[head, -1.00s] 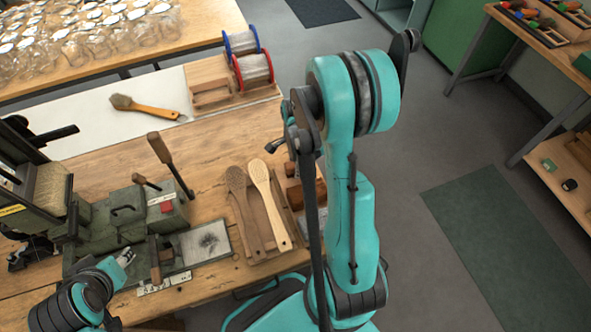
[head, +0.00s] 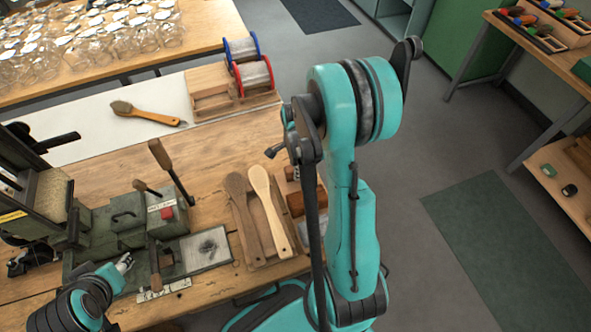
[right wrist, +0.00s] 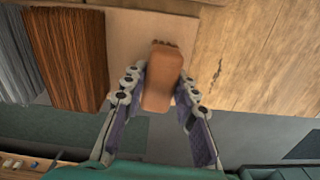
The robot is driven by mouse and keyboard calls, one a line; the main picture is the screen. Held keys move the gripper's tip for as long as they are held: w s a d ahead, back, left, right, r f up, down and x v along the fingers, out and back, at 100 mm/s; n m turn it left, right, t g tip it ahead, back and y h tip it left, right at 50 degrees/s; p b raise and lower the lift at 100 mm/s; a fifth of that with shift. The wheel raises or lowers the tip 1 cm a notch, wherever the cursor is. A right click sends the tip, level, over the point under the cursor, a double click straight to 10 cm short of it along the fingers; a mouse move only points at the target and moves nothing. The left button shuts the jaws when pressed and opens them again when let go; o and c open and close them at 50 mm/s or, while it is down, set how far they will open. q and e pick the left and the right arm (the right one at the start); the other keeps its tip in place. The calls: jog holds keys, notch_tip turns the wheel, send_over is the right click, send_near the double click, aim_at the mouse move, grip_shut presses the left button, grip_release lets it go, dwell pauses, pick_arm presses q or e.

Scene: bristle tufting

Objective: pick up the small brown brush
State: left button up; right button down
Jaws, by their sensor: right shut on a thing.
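The small brown brush is a reddish-brown block with rounded ends, in the middle of the right wrist view (right wrist: 162,80). My right gripper (right wrist: 163,88) has one finger on each side of it and is shut on it. The brush stands over or on a tan board; I cannot tell whether it touches. In the head view my right arm hides most of the gripper, and a small bit of brown (head: 290,173) shows below it. My left gripper (head: 123,263) is at the lower left, away from the brush; its opening is too small to judge.
Brown bristles (right wrist: 72,55) and grey bristles (right wrist: 22,50) lie beside the brush. Two wooden paddle brushes (head: 262,190) lie on a board to the left. A green machine (head: 125,215) stands farther left. Wire spools (head: 252,76) and another brush (head: 145,111) lie behind.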

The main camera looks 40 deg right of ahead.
jog(key=r, duration=0.1)
jog(key=r+p, duration=0.1)
jog(key=r, duration=0.1)
jog(key=shift+s+r, duration=0.25)
jog(key=shift+s, duration=0.05)
jog(key=s+r+p, duration=0.3)
jog(key=s+r, duration=0.3)
jog(key=s, duration=0.5)
jog(key=shift+a, duration=0.15)
